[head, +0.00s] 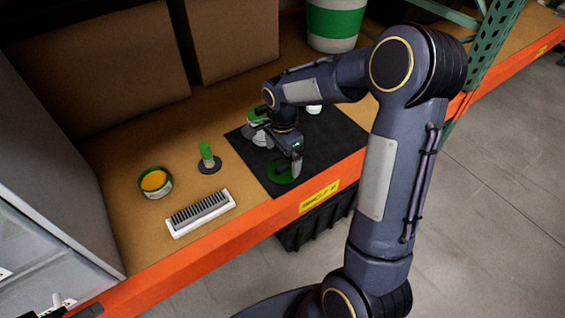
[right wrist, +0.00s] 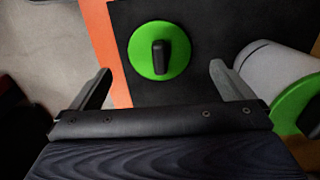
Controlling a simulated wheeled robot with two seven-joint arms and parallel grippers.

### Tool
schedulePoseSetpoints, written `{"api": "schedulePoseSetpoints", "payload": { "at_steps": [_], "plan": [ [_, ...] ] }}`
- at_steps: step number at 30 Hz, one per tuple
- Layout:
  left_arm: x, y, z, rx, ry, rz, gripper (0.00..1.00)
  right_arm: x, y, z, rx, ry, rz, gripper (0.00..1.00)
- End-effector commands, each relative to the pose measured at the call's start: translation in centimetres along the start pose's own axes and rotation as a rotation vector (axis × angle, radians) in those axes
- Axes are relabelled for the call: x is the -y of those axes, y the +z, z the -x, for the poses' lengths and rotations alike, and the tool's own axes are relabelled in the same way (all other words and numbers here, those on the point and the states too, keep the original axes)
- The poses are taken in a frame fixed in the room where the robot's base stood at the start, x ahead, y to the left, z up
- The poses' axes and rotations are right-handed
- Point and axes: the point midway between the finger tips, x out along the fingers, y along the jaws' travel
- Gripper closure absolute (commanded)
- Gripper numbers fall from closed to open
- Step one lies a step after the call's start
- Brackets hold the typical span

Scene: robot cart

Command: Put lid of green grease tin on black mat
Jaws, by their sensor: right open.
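The green lid (head: 281,175) with a black knob lies flat on the black mat (head: 335,140), near the mat's front edge. In the right wrist view the whole lid (right wrist: 142,50) shows, apart from both fingers. My right gripper (head: 296,168) is open and empty, pointing down close over the lid; its fingers also show in the right wrist view (right wrist: 160,70). The open green grease tin (head: 156,183), with orange grease inside, stands on the shelf left of the mat. Dark parts at the bottom left of the head view may be my left gripper; its jaws cannot be made out.
A grey and green object (head: 257,121) stands on the mat beside my gripper, close to the right finger in the wrist view (right wrist: 275,70). A brush (head: 201,212) and a green-handled piece (head: 207,158) lie left of the mat. Cardboard boxes (head: 105,62) stand behind. An orange beam (head: 250,237) edges the shelf.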

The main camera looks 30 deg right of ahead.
Motion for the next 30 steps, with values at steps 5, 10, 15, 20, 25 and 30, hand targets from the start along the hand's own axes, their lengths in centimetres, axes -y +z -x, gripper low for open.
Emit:
{"api": "schedulePoseSetpoints", "payload": {
  "at_steps": [5, 10, 15, 20, 25, 30],
  "plan": [
    [-0.1, -0.1, 0.1, 0.000, 0.000, 0.000, 0.64, 0.1, 0.0, 4.0, 0.000, -0.004, 0.000, 0.00],
    [-0.1, -0.1, 0.2, 0.000, 0.000, 0.000, 0.64, 0.0, 0.0, 6.4, 0.000, -0.001, 0.000, 0.00],
    [-0.1, -0.1, 0.2, 0.000, 0.000, 0.000, 0.64, -0.7, 0.1, 8.0, 0.012, -0.014, 0.034, 0.00],
    [-0.1, -0.1, 0.2, 0.000, 0.000, 0.000, 0.64, -5.0, 1.1, 10.9, 0.065, -0.116, 0.263, 0.00],
    [-0.1, -0.1, 0.2, 0.000, 0.000, 0.000, 0.64, -12.4, 3.7, 13.2, 0.083, -0.318, 0.671, 0.00],
    [-0.1, -0.1, 0.2, 0.000, 0.000, 0.000, 0.64, -18.1, 6.6, 13.1, 0.009, -0.506, 1.030, 0.00]
  ]
}}
